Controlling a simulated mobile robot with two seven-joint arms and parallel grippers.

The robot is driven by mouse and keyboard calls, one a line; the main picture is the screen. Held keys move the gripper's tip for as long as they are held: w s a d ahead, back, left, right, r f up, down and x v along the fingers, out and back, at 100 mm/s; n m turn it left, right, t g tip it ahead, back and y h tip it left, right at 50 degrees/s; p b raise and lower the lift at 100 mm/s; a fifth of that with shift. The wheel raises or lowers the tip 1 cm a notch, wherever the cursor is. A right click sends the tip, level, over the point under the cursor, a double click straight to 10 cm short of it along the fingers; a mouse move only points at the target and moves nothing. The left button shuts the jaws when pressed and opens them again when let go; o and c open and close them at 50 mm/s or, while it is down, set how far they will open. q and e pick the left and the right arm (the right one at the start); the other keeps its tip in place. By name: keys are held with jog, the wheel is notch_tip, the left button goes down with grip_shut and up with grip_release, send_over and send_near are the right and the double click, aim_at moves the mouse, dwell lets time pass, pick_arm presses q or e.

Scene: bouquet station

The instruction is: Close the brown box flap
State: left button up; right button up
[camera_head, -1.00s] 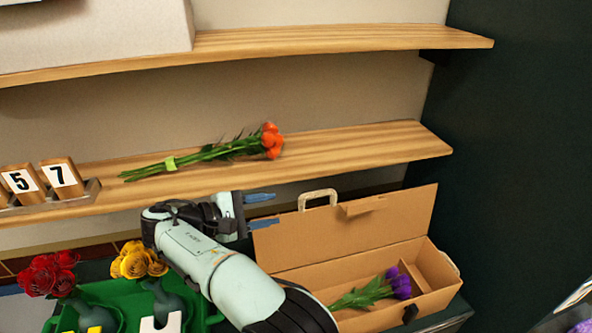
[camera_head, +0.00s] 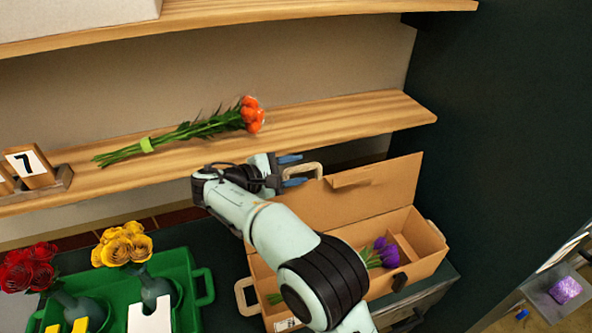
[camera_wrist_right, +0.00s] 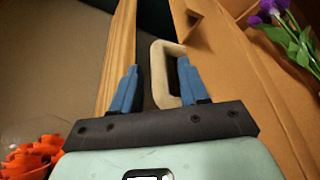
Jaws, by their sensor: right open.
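The brown box (camera_head: 420,262) stands open on the counter, its flap (camera_head: 350,200) raised upright at the back. A pale handle (camera_head: 305,170) sits on the flap's top edge. Purple flowers (camera_head: 380,250) lie inside the box, and they also show in the right wrist view (camera_wrist_right: 270,12). My right gripper (camera_head: 291,170) is open at the left end of the flap's top, by the handle. In the right wrist view the blue fingers (camera_wrist_right: 158,88) are apart, with the handle (camera_wrist_right: 165,75) between or just beyond them. Contact cannot be told. My left gripper is not in view.
Orange flowers (camera_head: 200,130) lie on the wooden shelf (camera_head: 330,120) just above and behind the gripper. A green tray (camera_head: 205,310) with vases of red (camera_head: 28,268) and yellow roses (camera_head: 122,245) stands left of the box. A dark wall (camera_head: 500,120) rises at the right.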

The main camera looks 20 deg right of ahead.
jog(key=shift+w+d+f, duration=0.1)
jog(key=shift+d, duration=0.25)
